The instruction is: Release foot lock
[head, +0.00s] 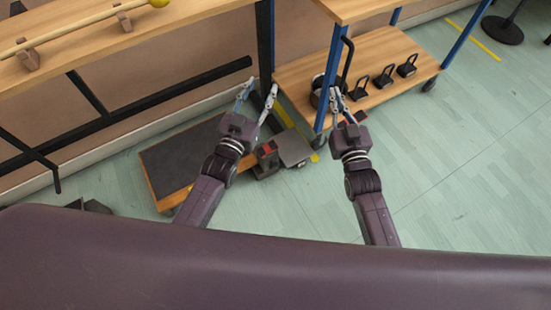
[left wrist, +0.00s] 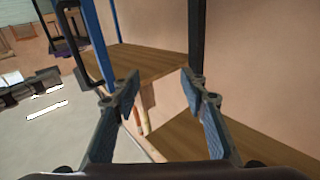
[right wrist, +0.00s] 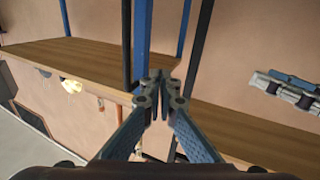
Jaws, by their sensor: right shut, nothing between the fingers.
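A small red part (head: 357,117), which may be the foot lock, sits low by the near corner of the wheeled cart (head: 290,78), partly hidden by my right gripper. Another red piece (head: 266,149) is on a dark and grey block (head: 293,149) on the floor beside the cart. I cannot tell which red part is the lock. My right gripper (head: 336,93) is shut and empty beside the cart's blue front post; its closed tips show in the right wrist view (right wrist: 158,78). My left gripper (head: 257,92) is open and empty left of the post; its spread fingers show in the left wrist view (left wrist: 160,76).
Several black handled pieces (head: 384,77) stand on the cart's lower shelf. A dark-topped low wooden platform (head: 175,164) lies on the floor at left.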

